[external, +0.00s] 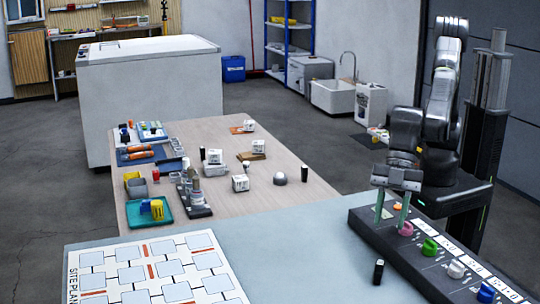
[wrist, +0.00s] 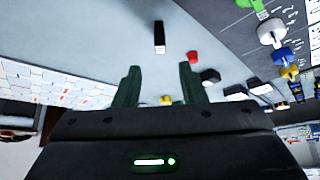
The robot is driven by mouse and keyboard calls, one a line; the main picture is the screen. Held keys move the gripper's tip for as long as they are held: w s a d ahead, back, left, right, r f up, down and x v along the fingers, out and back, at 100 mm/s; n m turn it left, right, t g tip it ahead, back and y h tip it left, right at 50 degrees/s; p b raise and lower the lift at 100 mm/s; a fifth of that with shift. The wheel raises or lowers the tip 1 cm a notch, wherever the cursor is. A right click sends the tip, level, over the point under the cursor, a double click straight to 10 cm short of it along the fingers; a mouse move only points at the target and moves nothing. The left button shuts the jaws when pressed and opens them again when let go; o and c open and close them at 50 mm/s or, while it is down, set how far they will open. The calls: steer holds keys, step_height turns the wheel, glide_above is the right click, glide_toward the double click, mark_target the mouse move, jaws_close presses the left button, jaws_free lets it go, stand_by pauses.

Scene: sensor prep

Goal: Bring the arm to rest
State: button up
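My gripper (external: 391,222) hangs from my arm at the right, its two green fingers pointing down near the left end of a dark panel with coloured knobs (external: 363,232). The fingers are apart. In the wrist view my gripper (wrist: 158,75) is also open, with nothing held between the fingers. A pink knob (external: 406,229) shows close beside one fingertip in the external view; I cannot tell whether they touch. My arm is bent, with its upper links raised.
A small black block (external: 378,272) stands on the grey table (external: 300,240), left of the panel. A site plan board (external: 155,270) lies at the left. A wooden table (external: 250,195) with several small objects is behind. A red object (wrist: 193,57) shows in the wrist view.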

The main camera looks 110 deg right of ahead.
mark_target(380, 264)
steer(key=x, duration=1.2)
steer(key=shift+s+d+f, duration=0.1)
steer(key=shift+s, duration=0.05)
steer(key=shift+r, duration=1.25)
